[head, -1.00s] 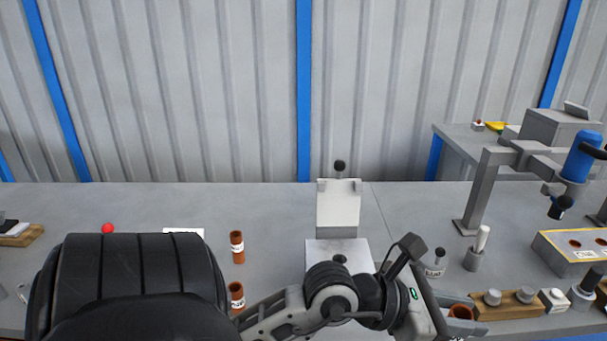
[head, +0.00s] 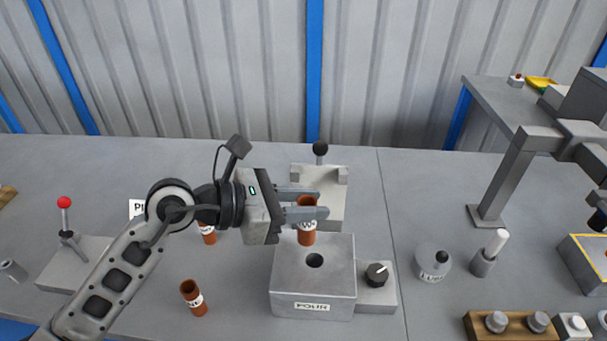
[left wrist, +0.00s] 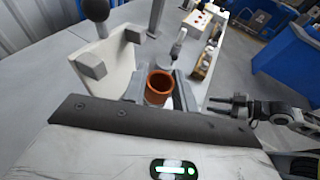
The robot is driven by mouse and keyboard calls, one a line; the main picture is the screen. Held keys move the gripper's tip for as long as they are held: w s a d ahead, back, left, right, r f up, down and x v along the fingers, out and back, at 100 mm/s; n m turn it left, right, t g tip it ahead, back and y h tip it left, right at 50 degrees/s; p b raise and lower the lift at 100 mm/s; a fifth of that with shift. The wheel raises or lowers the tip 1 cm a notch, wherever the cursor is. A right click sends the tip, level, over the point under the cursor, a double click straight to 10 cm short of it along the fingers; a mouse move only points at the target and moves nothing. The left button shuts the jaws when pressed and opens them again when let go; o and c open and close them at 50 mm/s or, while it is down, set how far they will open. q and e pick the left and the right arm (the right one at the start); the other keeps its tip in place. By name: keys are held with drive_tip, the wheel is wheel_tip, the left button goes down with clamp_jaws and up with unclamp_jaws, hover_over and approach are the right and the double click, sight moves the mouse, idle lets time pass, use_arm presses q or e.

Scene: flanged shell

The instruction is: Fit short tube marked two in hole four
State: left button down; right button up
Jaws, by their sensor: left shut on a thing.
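My left gripper (head: 305,203) is shut on a short brown tube (head: 307,236) with a white label band; the mark on it is too small to read. The tube's open top (left wrist: 159,87) shows between the fingers in the left wrist view. A block (head: 588,262) with a yellow outline is cut off at the right edge; its holes are hidden now. My right gripper (left wrist: 238,107) shows small in the left wrist view, its fingers apart.
Two more labelled brown tubes, one nearer (head: 194,298) and one farther (head: 207,234), stand left of the box. A knob (head: 377,273), a round labelled weight (head: 433,262), a white-topped peg (head: 490,254) and a wooden rack (head: 510,327) lie to the right. A grey stand (head: 497,180) rises behind.

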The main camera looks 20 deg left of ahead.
use_arm(q)
drive_tip(key=shift+w+d+r+m+g+h, duration=0.1)
drive_tip(key=shift+d+r+m+g+h, duration=0.3)
drive_tip(key=shift+r+m+g, duration=0.15)
drive_tip(key=shift+w+d+r+m+g+h, duration=0.1)
drive_tip(key=shift+d+r+m+g+h, duration=0.2)
drive_tip(key=shift+r+m+g+h, duration=0.25)
drive_tip(key=shift+d+r, duration=0.1)
drive_tip(key=shift+r, duration=0.05)
use_arm(e)
drive_tip(key=shift+s+d+f, duration=0.2)
drive_tip(key=shift+s+d, duration=0.15)
drive_tip(key=shift+s, duration=0.15)
drive_tip(key=shift+f, duration=0.15)
